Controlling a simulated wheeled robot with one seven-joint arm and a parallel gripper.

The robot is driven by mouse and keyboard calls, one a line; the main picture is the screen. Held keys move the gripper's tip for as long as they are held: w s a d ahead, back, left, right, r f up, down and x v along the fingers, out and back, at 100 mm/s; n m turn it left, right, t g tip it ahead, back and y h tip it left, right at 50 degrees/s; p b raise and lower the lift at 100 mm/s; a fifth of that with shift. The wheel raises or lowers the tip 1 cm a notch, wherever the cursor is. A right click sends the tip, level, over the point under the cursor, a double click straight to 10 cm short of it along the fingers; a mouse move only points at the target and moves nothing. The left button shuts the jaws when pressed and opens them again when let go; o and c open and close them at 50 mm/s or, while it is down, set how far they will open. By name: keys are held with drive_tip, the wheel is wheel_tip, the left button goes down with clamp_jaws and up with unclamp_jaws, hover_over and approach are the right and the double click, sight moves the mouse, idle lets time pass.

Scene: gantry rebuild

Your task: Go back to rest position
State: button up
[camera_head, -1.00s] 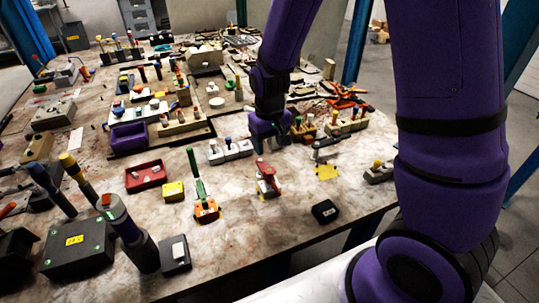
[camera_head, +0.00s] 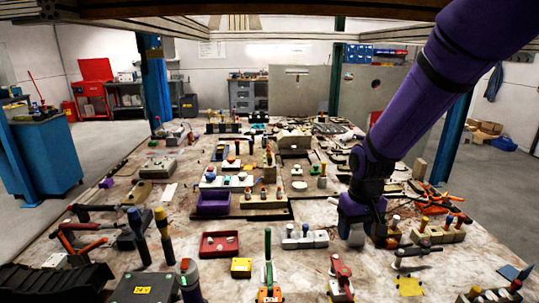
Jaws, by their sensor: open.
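My gripper (camera_head: 353,242) hangs pointing down from my purple arm, low over the workbench (camera_head: 210,265). It is right of a white block with several small knobs (camera_head: 304,238) and left of a beige block with knobs (camera_head: 430,235). The jaws are open and look empty. The fingertips are small and dark here, so I cannot tell whether they touch anything below.
A red-handled tool (camera_head: 340,275) stands in front of my gripper, and a green-handled tool (camera_head: 268,250) to its left. A red tray (camera_head: 220,244) and a purple bin (camera_head: 213,203) lie further left. Orange tools (camera_head: 435,200) lie right. A beam (camera_head: 300,25) crosses overhead.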

drive_tip(key=s+d+r+t, duration=0.2)
drive_tip(key=s+d+r, duration=0.1)
drive_tip(key=s+r, duration=0.7)
drive_tip(key=s+d+r+m+t, duration=0.1)
drive_tip(key=s+d+r+t, duration=0.1)
drive_tip(key=s+r, duration=0.8)
drive_tip(key=shift+s+d+r+t, duration=0.35)
drive_tip(key=shift+d+r+t, duration=0.05)
drive_tip(key=shift+d+r, duration=0.35)
idle(0.3)
